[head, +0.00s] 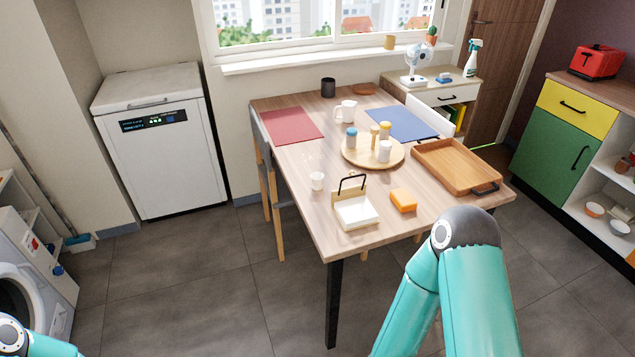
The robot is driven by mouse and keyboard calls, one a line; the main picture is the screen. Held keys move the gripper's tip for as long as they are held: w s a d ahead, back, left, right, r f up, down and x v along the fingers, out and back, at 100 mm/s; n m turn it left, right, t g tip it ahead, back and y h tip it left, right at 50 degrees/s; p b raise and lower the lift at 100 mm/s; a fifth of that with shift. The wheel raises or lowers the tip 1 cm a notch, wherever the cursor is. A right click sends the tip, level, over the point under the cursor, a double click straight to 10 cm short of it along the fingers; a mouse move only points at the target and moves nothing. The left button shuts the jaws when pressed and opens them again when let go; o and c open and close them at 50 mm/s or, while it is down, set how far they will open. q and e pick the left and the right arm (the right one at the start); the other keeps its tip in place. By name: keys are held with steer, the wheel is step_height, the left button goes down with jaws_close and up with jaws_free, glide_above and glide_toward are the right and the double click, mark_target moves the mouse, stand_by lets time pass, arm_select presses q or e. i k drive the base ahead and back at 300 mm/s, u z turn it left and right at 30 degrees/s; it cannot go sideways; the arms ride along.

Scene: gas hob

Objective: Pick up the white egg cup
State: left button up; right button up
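A small white cup (317,181), which looks like the white egg cup, stands upright on the wooden table (300,215) near its left front side. It is to the left of a napkin holder and apart from it. Only a piece of my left arm shows at the bottom left corner, and my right arm rises at the bottom right, in front of the table. Neither gripper is in view.
A round wooden board (352,155) carries several jars. A wooden tray (455,167), a white jug (345,112) and red (291,125) and blue mats (402,124) lie around it.

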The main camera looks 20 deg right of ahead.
mark_target(316, 177)
steer(key=u, duration=0.4)
steer(key=i, duration=1)
steer(key=z, duration=0.45)
